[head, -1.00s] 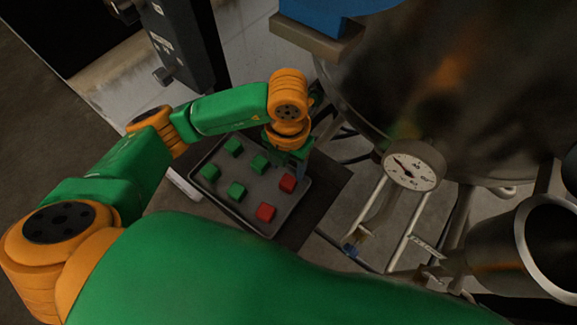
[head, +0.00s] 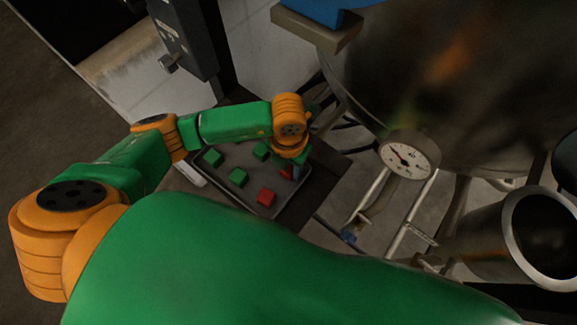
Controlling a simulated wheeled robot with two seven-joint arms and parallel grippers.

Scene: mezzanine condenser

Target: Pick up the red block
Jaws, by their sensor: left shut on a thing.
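My left gripper (head: 295,172) points down over the right part of a dark tray (head: 293,197). It is shut on a red block (head: 286,173), which is partly hidden by the fingers. I cannot tell whether this block still touches the tray. A second red block (head: 266,197) lies free in the tray, nearer to me. Green blocks lie to the left, at the tray's left side (head: 213,158), in its middle (head: 238,177) and just left of the wrist (head: 262,150). My right gripper is out of view.
A large dark tank (head: 440,90) with a round pressure gauge (head: 409,155) stands right of the tray, with metal pipes below it. A dark post (head: 190,40) stands behind my left arm. A wide pipe opening (head: 545,235) is at the right.

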